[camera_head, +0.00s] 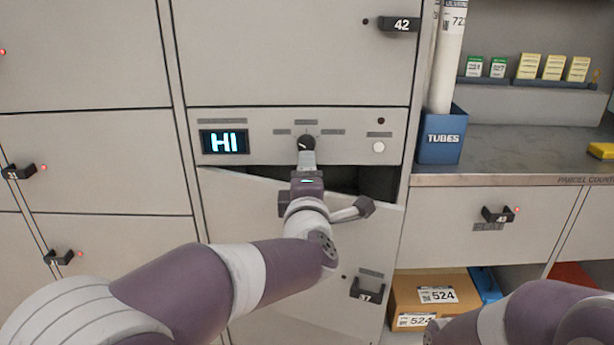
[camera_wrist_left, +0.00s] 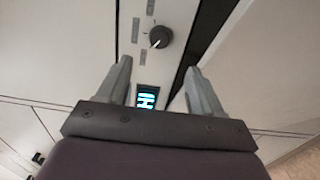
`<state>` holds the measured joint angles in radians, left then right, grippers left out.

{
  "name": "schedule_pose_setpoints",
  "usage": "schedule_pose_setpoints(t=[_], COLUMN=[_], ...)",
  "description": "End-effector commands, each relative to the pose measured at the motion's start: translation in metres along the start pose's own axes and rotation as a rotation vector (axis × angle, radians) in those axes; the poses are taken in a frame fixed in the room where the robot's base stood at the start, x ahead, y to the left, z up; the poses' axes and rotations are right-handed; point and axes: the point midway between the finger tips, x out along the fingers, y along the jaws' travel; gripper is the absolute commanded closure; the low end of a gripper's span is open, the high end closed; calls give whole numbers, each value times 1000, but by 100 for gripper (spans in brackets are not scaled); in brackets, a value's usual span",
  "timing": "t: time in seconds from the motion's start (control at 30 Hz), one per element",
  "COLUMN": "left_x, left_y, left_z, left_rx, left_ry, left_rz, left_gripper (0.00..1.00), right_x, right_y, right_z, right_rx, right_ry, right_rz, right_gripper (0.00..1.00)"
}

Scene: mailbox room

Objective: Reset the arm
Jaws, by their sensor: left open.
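My left gripper (camera_head: 306,160) reaches up to the control panel (camera_head: 270,150) in the head view, just below its black rotary knob (camera_head: 306,142). In the left wrist view the two fingers of my left gripper (camera_wrist_left: 158,85) are apart, with nothing between them. The knob (camera_wrist_left: 159,37) shows beyond the fingertips there, clear of them. The lit display (camera_head: 224,142) reads "HI" and also shows between the fingers in the left wrist view (camera_wrist_left: 146,100). My right arm shows at the lower right of the head view; its gripper is out of the picture.
Below the panel, locker door 37 (camera_head: 350,240) stands ajar, with a dark gap along its top. A blue TUBES bin (camera_head: 441,138) stands on the counter (camera_head: 510,155) at the right. Closed lockers fill the left.

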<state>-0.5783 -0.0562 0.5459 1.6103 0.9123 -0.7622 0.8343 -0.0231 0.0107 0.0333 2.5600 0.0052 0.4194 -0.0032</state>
Motion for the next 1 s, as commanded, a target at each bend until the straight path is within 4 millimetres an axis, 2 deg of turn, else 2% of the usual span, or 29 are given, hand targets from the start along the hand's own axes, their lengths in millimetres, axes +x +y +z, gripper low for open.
schedule_pose_setpoints(t=[0.13, 0.37, 0.47, 0.57, 0.6, 0.63, 0.7, 0.8, 0.9, 1.0], left_x=[-10, -10, -10, -26, -42, -56, -90, -139, -182, -222], left_y=[0, -1, -7, -53, -83, -108, -161, -212, -241, -258], left_z=[0, 0, 6, 36, 44, 42, 18, -29, -74, -116], left_rx=[0, 0, 71, 355, 524, 661, 932, 1175, 1305, 1366], left_ry=[0, 1, -33, -239, -363, -458, -658, -876, -1038, -1159], left_rz=[0, -1, -28, -158, -233, -297, -446, -626, -775, -912], left_gripper=[34, 34, 34, 34, 34, 34, 34, 34, 34, 34], right_x=[-2, -2, -2, -2, -2, -2, -4, -5, -6, -7], right_y=[0, 0, 0, 0, 0, 0, 0, 0, 0, 0], right_z=[0, 0, 0, 0, 0, 0, 0, -1, -1, -1], right_rx=[0, 0, 0, 0, 0, 0, 0, 0, 0, 0], right_ry=[0, 0, 0, 0, 0, 0, 0, 0, 0, 0], right_rz=[0, 0, 0, 0, 0, 0, 0, 0, 0, 0], right_gripper=[57, 57, 57, 57, 57, 57, 57, 57, 57, 57])
